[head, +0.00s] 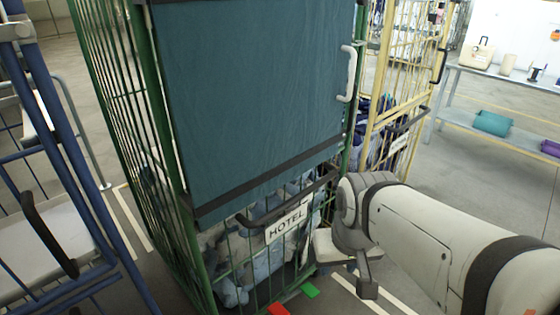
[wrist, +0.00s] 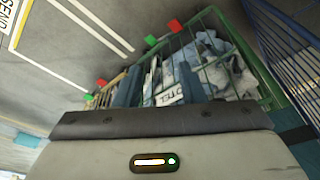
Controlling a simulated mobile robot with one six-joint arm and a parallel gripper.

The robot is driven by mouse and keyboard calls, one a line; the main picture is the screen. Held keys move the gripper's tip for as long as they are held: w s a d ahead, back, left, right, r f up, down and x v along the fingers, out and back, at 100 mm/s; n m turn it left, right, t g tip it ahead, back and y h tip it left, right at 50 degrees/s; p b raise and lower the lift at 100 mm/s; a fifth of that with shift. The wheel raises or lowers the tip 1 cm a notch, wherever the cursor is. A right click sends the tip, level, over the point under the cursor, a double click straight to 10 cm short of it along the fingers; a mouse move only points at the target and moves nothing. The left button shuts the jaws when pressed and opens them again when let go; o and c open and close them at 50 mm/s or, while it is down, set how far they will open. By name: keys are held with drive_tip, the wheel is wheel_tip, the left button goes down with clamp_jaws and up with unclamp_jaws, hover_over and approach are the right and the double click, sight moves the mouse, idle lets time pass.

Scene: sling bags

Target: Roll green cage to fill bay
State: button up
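The green cage (head: 127,120) stands in the middle of the head view, with a teal cover (head: 260,90) on its near side. A dark handle bar (head: 290,200) and a white HOTEL sign (head: 287,222) are below the cover. Pale blue and white bundles (head: 240,262) lie inside. The cage also shows at an angle in the wrist view (wrist: 235,45). My arm reaches in from the right beside the cage's lower right corner; its fingertips are hidden in the head view. In the wrist view my gripper's two dark fingers (wrist: 158,85) stand apart, with the sign between them. I cannot tell whether they touch the cage.
A blue cage (head: 75,170) stands close on the left. A yellow cage (head: 405,75) with dark contents is behind on the right. A shelf table (head: 510,135) stands far right. White floor lines (wrist: 95,25), red (head: 278,309) and green (head: 310,290) markers lie by the cage.

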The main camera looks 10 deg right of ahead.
drive_tip(key=shift+o, duration=0.5)
drive_tip(key=w+a+f+m+y, duration=0.2)
drive_tip(key=w+a+f+y, duration=0.15)
drive_tip(key=w+y, duration=0.35)
drive_tip(key=w+a+f+m+y, duration=0.2)
drive_tip(key=w+a+y, duration=0.25)
drive_tip(key=w, duration=0.35)
drive_tip(key=m+t+h, duration=0.2)
drive_tip(key=m+t, duration=0.5)
drive_tip(key=t, duration=0.3)
approach(298, 197)
drive_tip(key=w+a+f, duration=0.1)
drive_tip(key=w, duration=0.2)
drive_tip(key=shift+w+a+f, duration=0.15)
drive_tip(key=shift+a+f, duration=0.1)
drive_tip(key=shift+a, duration=0.05)
drive_tip(key=p+x, duration=0.1)
drive_tip(key=x, duration=0.6)
drive_tip(key=shift+p, duration=0.4)
